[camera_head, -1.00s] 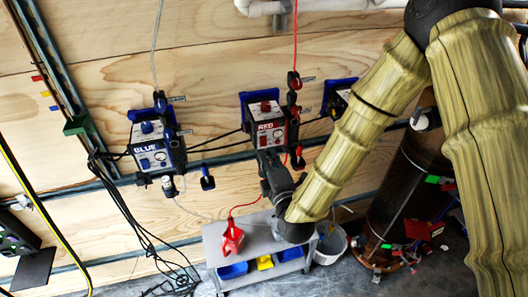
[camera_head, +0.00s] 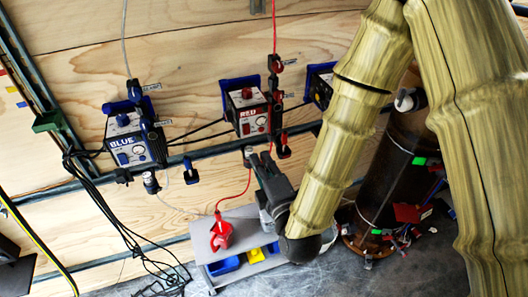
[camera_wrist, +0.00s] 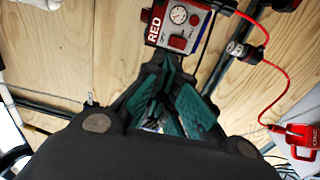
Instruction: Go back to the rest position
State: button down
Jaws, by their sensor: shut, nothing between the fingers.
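My gripper (camera_head: 252,156) is shut and empty in the head view. It points up the plywood wall, just below the box marked RED (camera_head: 252,114), with my arm reaching down from the upper right. In the wrist view, the green-padded fingers (camera_wrist: 166,88) are together below the RED box (camera_wrist: 180,24). I cannot tell whether the fingertips touch anything. A red hose runs from the RED side down to a red piece (camera_head: 221,234) on the grey cart (camera_head: 203,243). That red piece also shows at the right of the wrist view (camera_wrist: 302,142).
A box marked BLUE (camera_head: 130,140) hangs on the wall at the left. Another blue-backed box (camera_head: 320,86) is partly behind my arm. Black cables (camera_head: 135,250) hang at lower left. A dark cylinder (camera_head: 392,175) stands at right behind my arm. Blue and yellow bins sit under the cart top.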

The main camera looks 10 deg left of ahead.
jog(key=s+d+f+m+g+h, duration=0.35)
jog(key=d+f+m, duration=0.4)
jog(key=f, duration=0.65)
jog(key=s+d+f+m+g+h, duration=0.3)
jog(key=d+f+m+g, duration=0.25)
jog(key=d+f, duration=0.55)
jog(key=s+d+f+m+g+h, duration=0.1)
jog(key=s+d+f+m+g, duration=0.2)
jog(key=s+d+f+m, duration=0.3)
jog(key=s+d+f+m+g+h+b, duration=0.1)
jog(key=s+d+f+m, duration=0.4)
jog(key=s, duration=0.9)
jog(key=d+f+g+h, duration=0.1)
jog(key=d+f+g, duration=0.1)
jog(key=d+f, duration=0.1)
jog(key=shift+d+f+m+g, duration=0.3)
jog(key=shift+d+m+g, duration=0.05)
jog(key=shift+m+g, duration=0.05)
